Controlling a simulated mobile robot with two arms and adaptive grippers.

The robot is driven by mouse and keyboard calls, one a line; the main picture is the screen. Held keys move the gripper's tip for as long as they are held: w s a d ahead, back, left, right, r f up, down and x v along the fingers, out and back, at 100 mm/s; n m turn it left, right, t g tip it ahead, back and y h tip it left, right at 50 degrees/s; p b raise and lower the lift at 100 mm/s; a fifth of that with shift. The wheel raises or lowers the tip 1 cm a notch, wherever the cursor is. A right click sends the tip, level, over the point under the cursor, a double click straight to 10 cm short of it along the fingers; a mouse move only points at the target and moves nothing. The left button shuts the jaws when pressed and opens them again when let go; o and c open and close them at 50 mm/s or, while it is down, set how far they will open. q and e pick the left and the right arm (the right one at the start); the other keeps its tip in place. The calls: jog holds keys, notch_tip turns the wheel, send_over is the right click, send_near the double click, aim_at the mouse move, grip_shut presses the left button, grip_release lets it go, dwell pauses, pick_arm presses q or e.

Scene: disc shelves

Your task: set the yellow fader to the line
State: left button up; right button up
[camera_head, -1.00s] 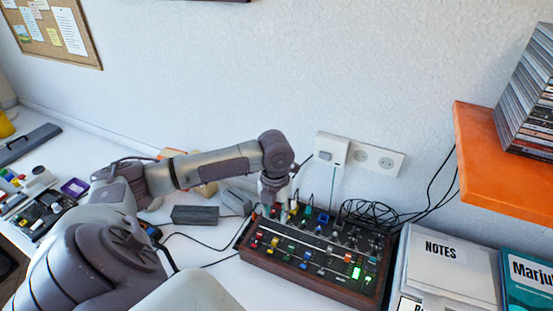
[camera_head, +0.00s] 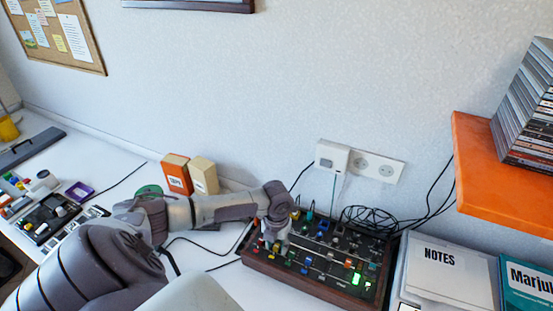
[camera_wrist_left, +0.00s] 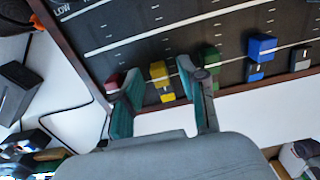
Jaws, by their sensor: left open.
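The yellow fader (camera_wrist_left: 158,72) is on the dark mixer panel (camera_wrist_left: 130,22), between a red fader (camera_wrist_left: 114,82) and a green fader (camera_wrist_left: 211,56) in the left wrist view. A thick white line (camera_wrist_left: 150,33) crosses the panel, on the LOW label's side of the yellow fader. My left gripper (camera_wrist_left: 165,98) is open, its two fingers on either side of the yellow fader; I cannot tell whether they touch it. In the head view the mixer (camera_head: 330,285) stands on the desk, with my left gripper (camera_head: 273,240) low over its left part. My right gripper is not in view.
A blue fader (camera_wrist_left: 261,48) and a grey one stand further along the row. Black cables (camera_head: 370,220) lie behind the mixer. A NOTES binder (camera_head: 440,262) is close on its right, below an orange shelf (camera_head: 490,165) with stacked discs. An orange box (camera_head: 176,174) stands behind my arm.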

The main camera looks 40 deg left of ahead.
pick_arm(q)
grip_shut()
jog(key=w+b, duration=0.1)
jog(key=w+a+b, duration=0.1)
jog(key=w, duration=0.1)
jog(key=shift+w+f, duration=0.1)
jog(key=shift+w, duration=0.2)
jog(key=shift+w+a, duration=0.1)
jog(key=shift+w, duration=0.1)
grip_release()
